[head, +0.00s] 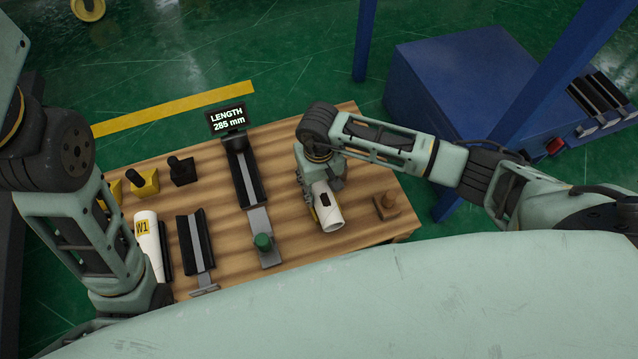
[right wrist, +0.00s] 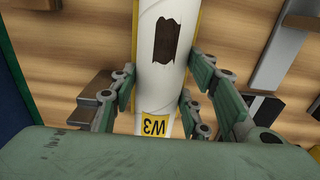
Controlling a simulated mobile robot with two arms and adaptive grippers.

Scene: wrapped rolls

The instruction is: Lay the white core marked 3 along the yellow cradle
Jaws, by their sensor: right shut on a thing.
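The white core marked W3 (head: 328,210) is in my right gripper (head: 322,186) on the right part of the table. In the right wrist view the core (right wrist: 161,85) lies between the fingers of my right gripper (right wrist: 160,90), with a yellow W3 label and a dark ragged patch. I cannot tell how high it is above the wood. A yellow block with a dark knob (head: 145,184) stands at the far left of the table. Another yellow piece (head: 112,189) is partly hidden by my left arm. I cannot tell which is the cradle. My left gripper is not visible.
A white W1 core (head: 148,237) lies at the left by a dark trough (head: 195,243). A wooden peg block (head: 387,206) stands at the right.

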